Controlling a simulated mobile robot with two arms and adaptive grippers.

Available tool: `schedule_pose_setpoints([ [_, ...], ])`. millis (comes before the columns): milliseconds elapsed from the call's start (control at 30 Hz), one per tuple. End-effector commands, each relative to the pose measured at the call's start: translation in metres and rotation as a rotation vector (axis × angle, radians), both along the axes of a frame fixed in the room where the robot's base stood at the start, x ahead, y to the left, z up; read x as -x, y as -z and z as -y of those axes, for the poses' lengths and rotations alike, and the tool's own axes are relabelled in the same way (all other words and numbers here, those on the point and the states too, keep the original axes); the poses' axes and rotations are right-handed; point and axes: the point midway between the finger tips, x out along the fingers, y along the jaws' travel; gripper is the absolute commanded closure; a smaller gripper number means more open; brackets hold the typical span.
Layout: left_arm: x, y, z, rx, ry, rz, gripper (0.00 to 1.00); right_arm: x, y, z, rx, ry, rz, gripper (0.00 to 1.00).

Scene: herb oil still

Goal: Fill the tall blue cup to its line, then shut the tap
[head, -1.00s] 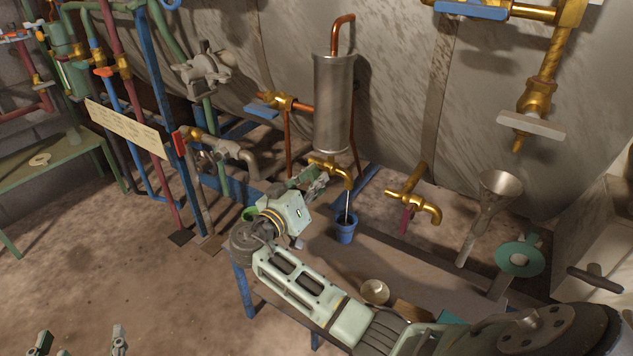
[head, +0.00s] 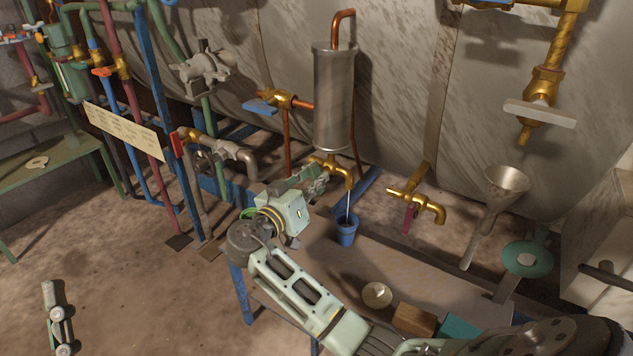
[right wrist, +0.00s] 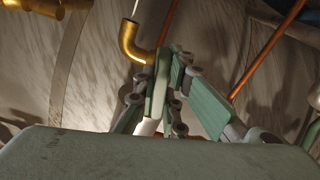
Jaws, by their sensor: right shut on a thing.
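The blue cup (head: 346,236) stands upright on the bench under the brass tap (head: 336,166) of the metal still. A thin pale stream (head: 348,203) runs from the spout into the cup, and dark liquid shows inside. I cannot make out the cup's line. My right gripper (head: 318,182) is at this tap, left of the spout, shut on what seems to be its handle, mostly hidden by the fingers. In the right wrist view the fingers (right wrist: 162,90) are together beside the brass spout (right wrist: 130,42). Part of my left gripper (head: 57,325) shows at the lower left, away from everything.
A second brass tap (head: 415,203) with a red handle is right of the cup, then a funnel (head: 505,182). A pale bowl (head: 377,294) and a wooden block (head: 414,320) are on the bench nearer me. Floor at left is clear.

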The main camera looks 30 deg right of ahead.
Motion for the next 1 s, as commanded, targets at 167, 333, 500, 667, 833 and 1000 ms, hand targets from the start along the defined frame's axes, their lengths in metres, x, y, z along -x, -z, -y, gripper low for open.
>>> schedule_pose_setpoints([
  [167, 0.0, 0.0, 0.0, -0.001, 0.0, -0.002, 0.35, 0.0, 0.001, -0.001, -0.001, 0.0, -0.003, 0.87],
  [333, 0.0, 0.0, 0.0, -0.001, 0.0, -0.002, 0.35, 0.0, 0.001, 0.0, -0.001, 0.0, -0.003, 0.73],
  [500, 0.0, 0.0, 0.0, -0.001, -0.001, -0.002, 0.35, 0.0, 0.001, 0.0, 0.0, 0.0, -0.002, 0.71],
  [667, -0.001, 0.001, 0.0, -0.001, 0.001, -0.005, 0.35, 0.0, 0.0, -0.001, -0.001, -0.001, -0.001, 0.71],
  [833, -0.001, 0.001, 0.0, -0.001, 0.001, -0.005, 0.35, 0.006, 0.001, -0.018, -0.003, -0.003, -0.002, 0.71],
  [1000, -0.001, 0.001, 0.0, -0.001, 0.0, -0.004, 0.35, 0.02, 0.002, -0.051, -0.005, -0.004, -0.002, 0.71],
])
